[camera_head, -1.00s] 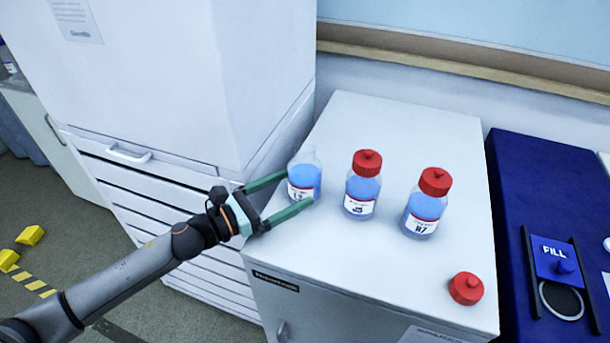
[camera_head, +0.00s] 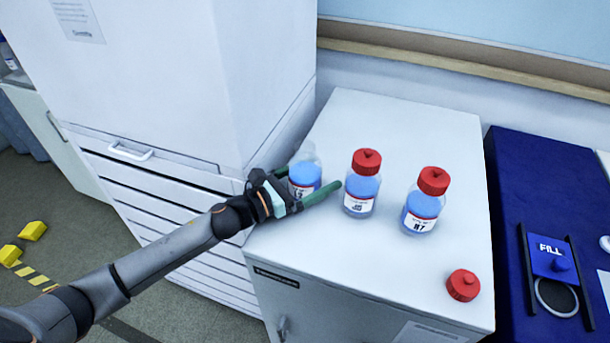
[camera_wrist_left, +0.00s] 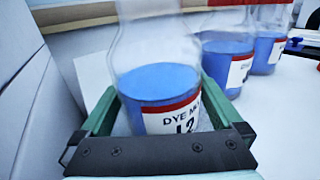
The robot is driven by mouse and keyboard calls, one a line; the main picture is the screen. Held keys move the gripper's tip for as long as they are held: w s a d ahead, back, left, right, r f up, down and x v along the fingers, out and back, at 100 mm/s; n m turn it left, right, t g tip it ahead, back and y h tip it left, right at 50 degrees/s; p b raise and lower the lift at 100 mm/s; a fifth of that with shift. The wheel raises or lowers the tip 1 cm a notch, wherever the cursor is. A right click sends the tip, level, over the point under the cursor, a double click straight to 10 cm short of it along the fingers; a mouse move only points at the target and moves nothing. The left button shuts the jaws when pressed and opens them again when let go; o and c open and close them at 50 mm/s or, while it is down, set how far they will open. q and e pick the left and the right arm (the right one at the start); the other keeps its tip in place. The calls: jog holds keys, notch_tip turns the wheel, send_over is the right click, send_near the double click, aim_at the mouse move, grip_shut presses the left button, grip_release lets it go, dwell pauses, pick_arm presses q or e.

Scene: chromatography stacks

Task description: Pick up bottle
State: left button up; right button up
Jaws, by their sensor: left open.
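An uncapped clear bottle (camera_head: 305,176) of blue liquid stands upright at the left of the white cabinet top. In the left wrist view this bottle (camera_wrist_left: 160,88) stands between the green fingers, its label partly reading "DYE". My left gripper (camera_head: 312,184) is open around it, with its palm close to the bottle. The far finger is mostly hidden behind the bottle in the head view. Two red-capped bottles of blue liquid, a middle one (camera_head: 362,184) and a right one (camera_head: 424,203) labelled with a 7, stand to the right. My right gripper does not show.
A loose red cap (camera_head: 463,285) lies near the front right of the white cabinet top (camera_head: 390,125). A tall white drawer unit (camera_head: 140,157) stands close at left. A blue surface (camera_head: 505,215) with a "FILL" fixture (camera_head: 552,258) is at right.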

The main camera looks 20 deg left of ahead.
pick_arm(q)
jog(key=shift+r, duration=0.1)
grip_shut()
dwell(0.6)
